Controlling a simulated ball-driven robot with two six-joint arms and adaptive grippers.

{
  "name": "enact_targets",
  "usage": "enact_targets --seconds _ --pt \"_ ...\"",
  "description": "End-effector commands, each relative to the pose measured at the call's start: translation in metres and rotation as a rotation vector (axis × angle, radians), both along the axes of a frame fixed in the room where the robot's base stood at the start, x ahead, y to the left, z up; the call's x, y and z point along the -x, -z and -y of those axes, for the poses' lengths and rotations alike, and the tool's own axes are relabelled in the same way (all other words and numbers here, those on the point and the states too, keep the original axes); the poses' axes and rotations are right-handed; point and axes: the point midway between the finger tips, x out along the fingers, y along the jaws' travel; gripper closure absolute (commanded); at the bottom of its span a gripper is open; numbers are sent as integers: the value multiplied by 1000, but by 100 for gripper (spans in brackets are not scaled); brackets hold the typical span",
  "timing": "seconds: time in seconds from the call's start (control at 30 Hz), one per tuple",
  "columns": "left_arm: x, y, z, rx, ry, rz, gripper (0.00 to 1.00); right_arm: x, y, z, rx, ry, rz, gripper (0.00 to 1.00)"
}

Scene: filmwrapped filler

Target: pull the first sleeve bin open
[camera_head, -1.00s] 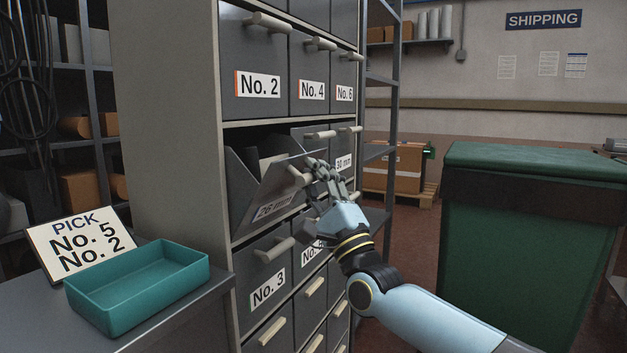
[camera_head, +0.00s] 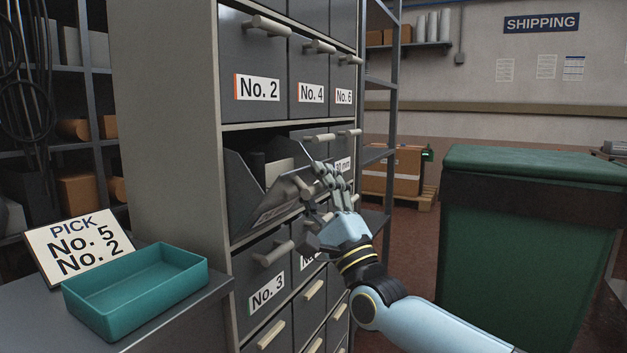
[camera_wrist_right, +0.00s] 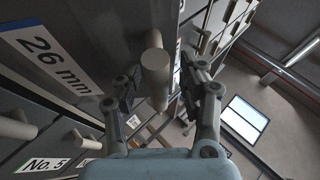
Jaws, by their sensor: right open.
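The sleeve bin (camera_head: 243,193) in the middle row of the grey cabinet is tipped outward, its front leaning toward me and its top open. Dark contents show inside. Its label (camera_wrist_right: 47,55) reads 26 mm in the right wrist view and is steeply foreshortened in the head view. My right gripper (camera_head: 316,180) is at the bin's front. In the right wrist view its fingers are open, with the pale round handle (camera_wrist_right: 155,68) between them; I cannot tell whether they touch it. In the head view the fingers mostly hide that handle. My left gripper is not in view.
Closed bins surround it: No. 2 (camera_head: 256,60) above and No. 3 (camera_head: 262,270) below. A teal tray (camera_head: 135,312) and a pick sign (camera_head: 78,246) stand on the grey surface at left. A green container (camera_head: 520,250) stands at right.

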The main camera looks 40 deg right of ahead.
Motion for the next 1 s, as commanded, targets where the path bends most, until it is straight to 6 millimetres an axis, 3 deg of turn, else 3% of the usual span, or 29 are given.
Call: enact_targets --seconds 0.3,0.5,0.87,1.0 --pt "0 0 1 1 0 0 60 54 46 -7 -1 0 -5 58" --pt "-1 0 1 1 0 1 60 76 64 -10 0 0 -3 58" --pt "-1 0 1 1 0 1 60 81 68 -10 -1 -1 0 58" --pt "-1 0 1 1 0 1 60 81 67 -10 29 24 -4 75"
